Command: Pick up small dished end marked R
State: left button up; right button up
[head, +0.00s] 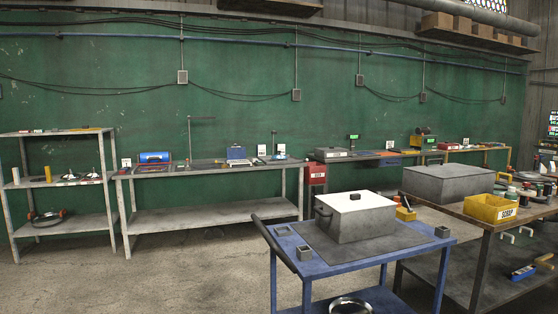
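I cannot make out a dished end with a readable R mark. A round shiny metal dish (352,305) lies on the lower shelf of the blue cart, cut off by the bottom edge of the view. Another round dished piece (45,218) with orange-red parts at its sides sits on the lower shelf of the left rack. Small items with pale cones stand on that rack's middle shelf, too small to tell. Neither of my grippers is in view.
The blue cart (440,243) carries a grey box with a white lid (356,202). A yellow SCRAP bin (491,208) stands on the right table beside a large grey box (447,181). A long workbench (214,172) lines the green wall. Concrete floor (150,270) is clear at front left.

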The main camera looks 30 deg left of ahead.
aim_at(278, 157)
jog(key=i+j+u, duration=0.25)
jog(key=j, duration=0.25)
jog(key=i+j+u, duration=0.8)
jog(key=i+u, duration=0.35)
jog(key=i+j+u, duration=0.1)
jog(key=i+u, duration=0.3)
jog(key=i, duration=1.1)
jog(key=i+j, duration=0.15)
jog(key=i, duration=0.9)
jog(key=i+l+z, duration=0.1)
jog(key=i+z, duration=0.2)
jog(key=i, duration=0.3)
jog(key=i+z, duration=0.25)
jog(key=i, duration=0.35)
jog(key=i+j+z, duration=0.15)
jog(key=i+z, duration=0.15)
jog(key=i, duration=0.25)
jog(key=i+j+z, duration=0.25)
jog(key=i, duration=0.35)
